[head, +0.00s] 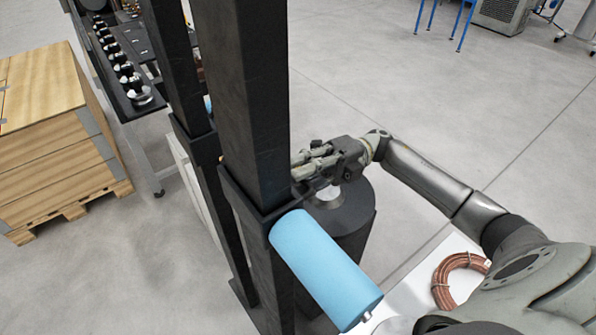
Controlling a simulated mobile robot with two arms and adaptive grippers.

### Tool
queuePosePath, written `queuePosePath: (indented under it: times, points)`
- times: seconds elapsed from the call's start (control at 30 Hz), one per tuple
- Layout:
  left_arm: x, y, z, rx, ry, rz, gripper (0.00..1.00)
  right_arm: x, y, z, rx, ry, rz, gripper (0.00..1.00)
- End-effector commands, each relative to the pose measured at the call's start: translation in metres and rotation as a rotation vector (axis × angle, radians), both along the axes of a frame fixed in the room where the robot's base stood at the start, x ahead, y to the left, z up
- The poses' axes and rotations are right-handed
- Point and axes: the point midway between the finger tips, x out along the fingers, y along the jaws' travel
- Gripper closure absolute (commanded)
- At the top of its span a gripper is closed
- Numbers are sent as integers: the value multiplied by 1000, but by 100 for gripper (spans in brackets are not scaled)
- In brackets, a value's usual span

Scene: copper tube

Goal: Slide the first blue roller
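A light blue roller (322,268) lies slanted in the lower middle of the head view. Its far end meets a black bracket on a thick black post (257,90), and its near end shows a short metal axle. A small bit of another blue thing (207,104) shows behind the posts, mostly hidden. My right gripper (298,165) is beyond the roller, just right of the thick post, with its fingers pointing left at the post. Whether the fingers touch the post or have a gap between them is unclear. My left gripper is not in view.
A dark cylinder (350,222) stands below my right gripper. A copper tube coil (441,283) lies on a white surface (408,296) at lower right. A second black post (172,60) and a wooden crate (50,150) are at left.

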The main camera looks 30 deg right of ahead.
Motion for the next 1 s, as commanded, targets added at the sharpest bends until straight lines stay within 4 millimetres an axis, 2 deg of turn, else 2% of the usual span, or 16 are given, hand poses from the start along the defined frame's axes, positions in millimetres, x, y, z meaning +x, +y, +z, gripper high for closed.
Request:
queuePosePath:
  times: [0.13,0.37,0.7,0.77,1.0]
  points:
    - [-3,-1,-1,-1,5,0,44,0,0,0,0,1,0,71]
    - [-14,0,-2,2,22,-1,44,0,0,0,0,1,0,100]
    - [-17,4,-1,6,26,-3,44,0,0,2,0,0,1,100]
    - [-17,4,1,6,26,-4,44,0,0,9,0,-1,2,100]
    - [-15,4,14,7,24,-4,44,0,-1,65,4,-5,1,100]
